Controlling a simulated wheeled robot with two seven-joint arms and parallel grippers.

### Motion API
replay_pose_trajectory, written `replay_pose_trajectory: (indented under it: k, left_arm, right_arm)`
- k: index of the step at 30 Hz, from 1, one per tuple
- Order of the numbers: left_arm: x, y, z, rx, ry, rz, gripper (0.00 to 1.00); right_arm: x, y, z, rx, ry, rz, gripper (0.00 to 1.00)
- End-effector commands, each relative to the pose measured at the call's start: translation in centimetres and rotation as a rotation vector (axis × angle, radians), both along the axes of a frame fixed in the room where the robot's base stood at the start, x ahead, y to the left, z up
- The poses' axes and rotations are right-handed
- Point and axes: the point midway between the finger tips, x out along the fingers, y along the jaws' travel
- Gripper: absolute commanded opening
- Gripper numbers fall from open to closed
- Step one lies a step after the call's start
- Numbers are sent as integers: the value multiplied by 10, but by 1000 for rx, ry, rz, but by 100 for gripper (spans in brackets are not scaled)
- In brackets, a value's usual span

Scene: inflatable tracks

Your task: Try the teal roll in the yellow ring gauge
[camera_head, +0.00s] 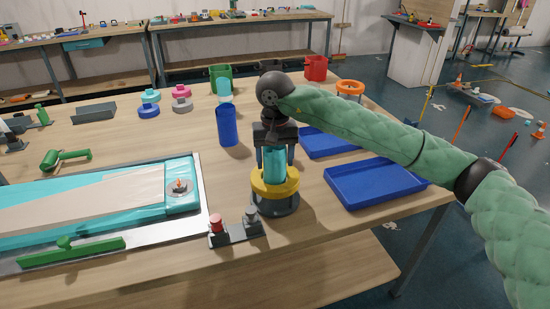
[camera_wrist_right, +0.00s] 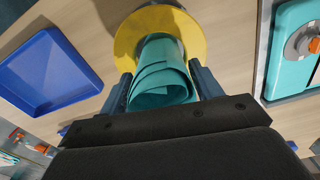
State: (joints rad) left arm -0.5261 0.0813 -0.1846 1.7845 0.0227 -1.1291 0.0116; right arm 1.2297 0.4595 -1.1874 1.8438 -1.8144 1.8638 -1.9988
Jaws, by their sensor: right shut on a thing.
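The teal roll (camera_head: 274,163) stands about upright between the fingers of my right gripper (camera_head: 274,158), which is shut on it. In the right wrist view the coiled near end of the roll (camera_wrist_right: 160,82) shows between the two fingers (camera_wrist_right: 160,92). The yellow ring gauge (camera_head: 274,186) sits on a dark round stand on the table, directly under the gripper. The roll's lower end is at the ring's opening, and the yellow ring (camera_wrist_right: 127,42) shows around its far end. I cannot tell how deep it sits. My left gripper is not in view.
A blue cylinder (camera_head: 228,126) stands left of the gauge, with blue trays (camera_head: 375,184) to the right. A small stand with red and grey knobs (camera_head: 233,232) is in front.

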Motion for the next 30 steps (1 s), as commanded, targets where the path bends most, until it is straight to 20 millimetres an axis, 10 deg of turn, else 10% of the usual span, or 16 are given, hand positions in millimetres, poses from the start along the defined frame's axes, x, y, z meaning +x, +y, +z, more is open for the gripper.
replay_pose_trajectory:
  k: [30]
  left_arm:
    - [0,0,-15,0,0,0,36]
  right_arm:
    - [0,0,-16,1,-1,0,31]
